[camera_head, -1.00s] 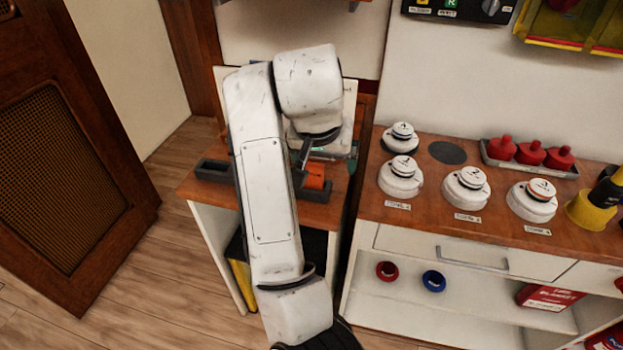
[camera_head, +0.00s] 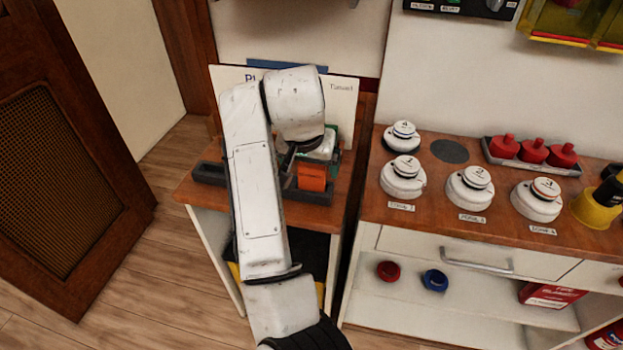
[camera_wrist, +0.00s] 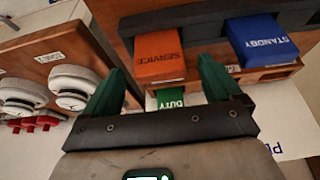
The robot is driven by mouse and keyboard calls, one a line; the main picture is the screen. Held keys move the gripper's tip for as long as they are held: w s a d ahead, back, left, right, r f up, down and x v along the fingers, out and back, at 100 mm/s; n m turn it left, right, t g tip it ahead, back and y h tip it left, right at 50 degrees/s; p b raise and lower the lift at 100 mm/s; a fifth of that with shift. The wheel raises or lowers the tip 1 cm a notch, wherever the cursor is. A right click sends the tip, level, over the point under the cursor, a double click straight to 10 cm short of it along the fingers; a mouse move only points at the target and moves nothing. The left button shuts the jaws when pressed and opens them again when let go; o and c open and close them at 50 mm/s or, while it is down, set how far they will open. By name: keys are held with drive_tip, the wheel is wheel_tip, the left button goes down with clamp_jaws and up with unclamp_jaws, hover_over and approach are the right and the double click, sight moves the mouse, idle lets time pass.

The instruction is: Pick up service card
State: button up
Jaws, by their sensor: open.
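The orange service card (camera_head: 311,177) stands in a dark rack (camera_head: 318,197) on the small wooden table at left. In the wrist view the card (camera_wrist: 160,56), lettered SERVICE, lies ahead of my gripper (camera_wrist: 162,66), between the lines of its two green fingers. The fingers are spread, with nothing between them that I can see held. How close the fingertips are to the card is hard to tell. In the head view my arm hides most of the gripper and part of the rack.
A blue STANDBY card (camera_wrist: 262,40) sits beside the service card. A green DUTY card (camera_wrist: 170,98) shows beyond it, partly hidden by the gripper. A white board (camera_head: 342,100) stands behind the rack. The right counter holds white detectors (camera_head: 403,178) and red pieces (camera_head: 533,151).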

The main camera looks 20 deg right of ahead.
drive_tip(key=shift+x, duration=1.25)
drive_tip(key=shift+c, duration=0.3)
drive_tip(key=c, duration=1)
drive_tip(key=shift+r, duration=0.1)
